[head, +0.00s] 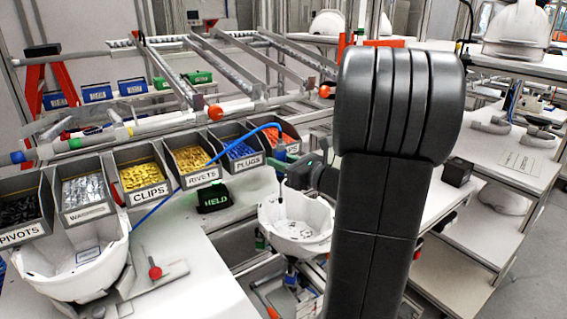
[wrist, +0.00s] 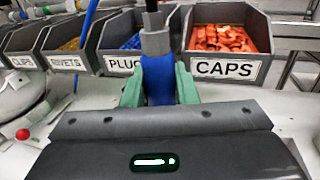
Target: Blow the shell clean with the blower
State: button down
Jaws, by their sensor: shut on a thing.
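A white helmet shell (head: 297,237) sits open side up in the middle of the head view, with dark specks inside it. My gripper (wrist: 158,85) has green fingers shut around the blue grip of the blower (wrist: 157,78). The blower's grey upper part rises above the fingers. My arm hides part of the gripper in the head view.
Bins of pivots, washers, yellow clips (head: 142,178), rivets, plugs and orange caps (wrist: 222,40) line the back of the bench. Another white shell (head: 75,265) sits at left, near a red-knobbed fixture (head: 155,272). A black box with green lettering (head: 214,197) stands between.

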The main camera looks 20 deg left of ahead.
jog(key=shift+w+a, duration=0.65)
jog(key=shift+a, duration=0.15)
jog(key=shift+w+d, duration=0.1)
dwell(0.3)
jog(key=shift+w+d+p, duration=0.35)
jog(key=shift+w+d, duration=0.55)
jog(key=shift+w, duration=0.25)
jog(key=shift+w+d+p, duration=0.3)
jog(key=shift+w+d, duration=0.55)
jog(key=shift+w, duration=0.25)
jog(key=shift+d, duration=0.1)
jog(key=shift+s+d, duration=1.4)
jog(key=shift+d, duration=0.3)
jog(key=shift+s+d, duration=0.1)
jog(key=shift+d, duration=0.05)
